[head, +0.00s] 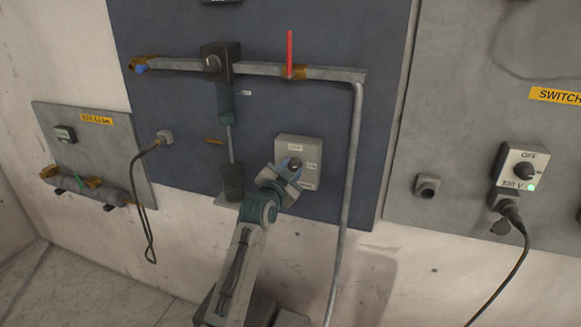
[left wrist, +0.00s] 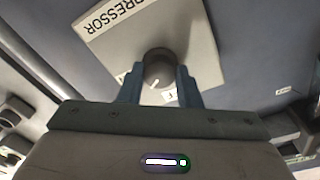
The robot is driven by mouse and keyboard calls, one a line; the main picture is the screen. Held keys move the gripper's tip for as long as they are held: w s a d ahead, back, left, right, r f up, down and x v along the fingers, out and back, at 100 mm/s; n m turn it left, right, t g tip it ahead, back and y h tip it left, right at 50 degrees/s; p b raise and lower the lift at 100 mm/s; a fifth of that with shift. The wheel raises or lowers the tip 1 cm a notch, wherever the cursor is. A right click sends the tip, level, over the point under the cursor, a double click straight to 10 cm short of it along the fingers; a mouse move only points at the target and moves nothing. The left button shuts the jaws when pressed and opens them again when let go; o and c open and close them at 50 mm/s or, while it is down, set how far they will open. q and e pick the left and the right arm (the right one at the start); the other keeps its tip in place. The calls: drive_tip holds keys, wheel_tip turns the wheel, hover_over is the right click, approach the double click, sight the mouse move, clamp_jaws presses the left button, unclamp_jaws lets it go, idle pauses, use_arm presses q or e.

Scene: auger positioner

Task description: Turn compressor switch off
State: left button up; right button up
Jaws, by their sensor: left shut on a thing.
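The compressor switch is a grey box (head: 287,148) on the dark blue panel in the head view. In the left wrist view the box (left wrist: 205,45) carries a label reading "PRESSOR", partly cut off. Its round dark knob (left wrist: 159,68) has a white pointer mark, directed toward the lower left of the picture. My left gripper (head: 291,168) is at the front of the box. In the left wrist view its two fingers (left wrist: 159,82) are on either side of the knob, shut on it. The fingers hide part of the small position labels. My right gripper is not in view.
A pipe with a red lever (head: 290,54) runs above the box, and a vertical pipe (head: 353,170) passes close to its right. A dark cylindrical device (head: 232,181) hangs to its left. A second switch (head: 524,169) with a green light is at the right.

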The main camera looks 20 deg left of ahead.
use_arm(q)
drive_tip(key=n+p, duration=0.2)
drive_tip(key=n, duration=0.3)
drive_tip(key=shift+r+n+y+p, duration=0.15)
drive_tip(key=shift+n+y+p, duration=0.2)
drive_tip(key=shift+n+y, duration=0.05)
drive_tip(key=n+p, duration=0.2)
drive_tip(key=n, duration=0.2)
drive_tip(key=shift+t, duration=0.3)
drive_tip(key=shift+n+y+p, duration=0.3)
drive_tip(key=shift+n+p, duration=0.6)
drive_tip(key=shift+n, duration=0.5)
drive_tip(key=o, duration=1)
drive_tip(key=shift+c, duration=0.2)
drive_tip(key=shift+f, duration=0.2)
drive_tip(key=shift+s+f, duration=0.1)
drive_tip(key=shift+s, duration=0.25)
drive_tip(key=s+b, duration=0.3)
drive_tip(key=s, duration=0.7)
drive_tip(key=shift+f, duration=0.25)
